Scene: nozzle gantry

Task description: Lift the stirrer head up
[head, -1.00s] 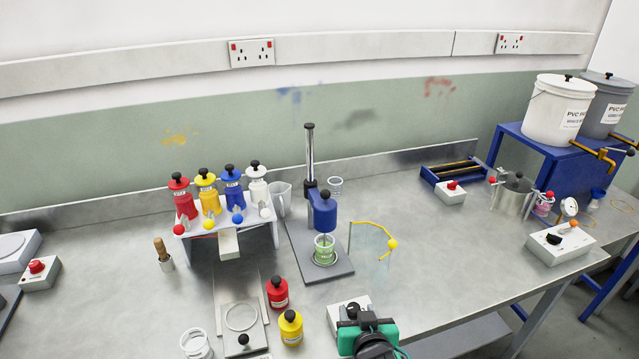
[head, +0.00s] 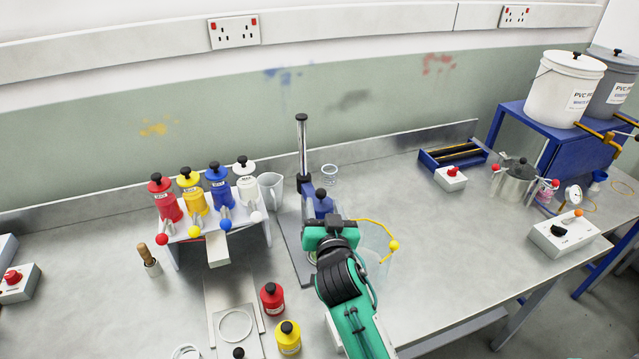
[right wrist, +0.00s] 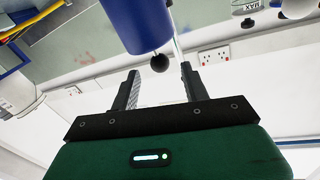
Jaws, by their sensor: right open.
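The blue stirrer head (head: 323,207) is on its upright post (head: 302,150) on the bench, with a black knob (head: 320,192) on top. My right gripper (head: 326,222) is in front of it and hides its lower part and the beaker seen below it earlier. In the right wrist view, the blue head (right wrist: 132,20) is at the top and its black knob (right wrist: 159,63) shows between the open fingers of my right gripper (right wrist: 160,69). I cannot tell whether a finger touches the knob. My left gripper is not in view.
A rack with several coloured bottles (head: 216,191) stands to the left. A bent yellow tube with a ball (head: 394,245) is close on the right of my arm. Red (head: 272,298) and yellow (head: 288,338) bottles stand in front.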

